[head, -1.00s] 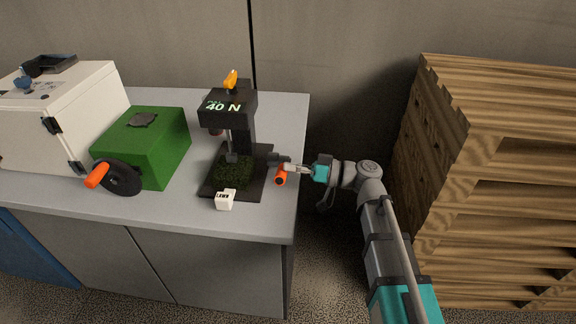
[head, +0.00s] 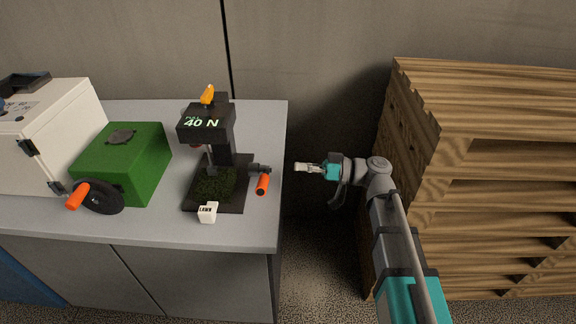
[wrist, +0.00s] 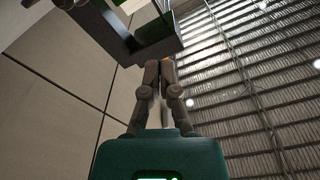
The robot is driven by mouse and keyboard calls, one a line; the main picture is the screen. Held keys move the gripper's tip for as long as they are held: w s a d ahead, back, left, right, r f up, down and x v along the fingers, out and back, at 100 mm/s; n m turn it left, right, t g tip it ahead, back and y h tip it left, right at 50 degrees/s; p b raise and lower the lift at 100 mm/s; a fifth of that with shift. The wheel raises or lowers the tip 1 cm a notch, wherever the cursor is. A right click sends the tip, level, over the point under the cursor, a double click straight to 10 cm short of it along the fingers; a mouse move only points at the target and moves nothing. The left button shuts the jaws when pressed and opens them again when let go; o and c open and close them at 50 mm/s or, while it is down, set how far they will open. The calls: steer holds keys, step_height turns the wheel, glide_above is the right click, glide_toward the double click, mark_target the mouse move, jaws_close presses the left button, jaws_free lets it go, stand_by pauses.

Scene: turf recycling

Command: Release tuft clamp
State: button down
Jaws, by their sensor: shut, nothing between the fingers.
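The tuft clamp (head: 207,124) is a black press with a lit "40 N" display and an orange lever on top. It stands on a dark base plate (head: 231,203) near the counter's right edge. A dark green turf tuft (head: 214,184) lies on the plate under the clamp head; whether the clamp presses on it I cannot tell. An orange crank handle (head: 262,184) hangs at the clamp's right side. My gripper (head: 297,167) is shut and empty, right of the handle and apart from it, past the counter edge. Its fingers (wrist: 160,63) also show together in the wrist view.
A white block labelled "LAWN" (head: 208,212) sits at the plate's front. A green box (head: 125,162) with an orange-handled wheel (head: 97,197) and a white machine (head: 45,135) stand left on the counter (head: 256,225). Stacked wooden pallets (head: 480,190) fill the right.

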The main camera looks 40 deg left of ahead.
steer(key=shift+v, duration=1.8)
steer(key=w+d+f+m+t+h, duration=0.35)
steer(key=d+f+m, duration=0.35)
steer(key=d, duration=0.5)
steer(key=w+d+f+m+t+h, duration=0.3)
steer(key=d+f+m+t+h, duration=0.15)
steer(key=d+f, duration=0.5)
steer(key=s+d+f+m+t+h, duration=0.2)
steer(key=d+m+h, duration=0.6)
steer(key=d, duration=1.8)
step_height(320, 180, up, 17)
steer(key=p, duration=1.8)
steer(key=shift+w+a+r+p, duration=0.2)
steer(key=shift+w+r+p, duration=0.1)
steer(key=shift+w, duration=0.1)
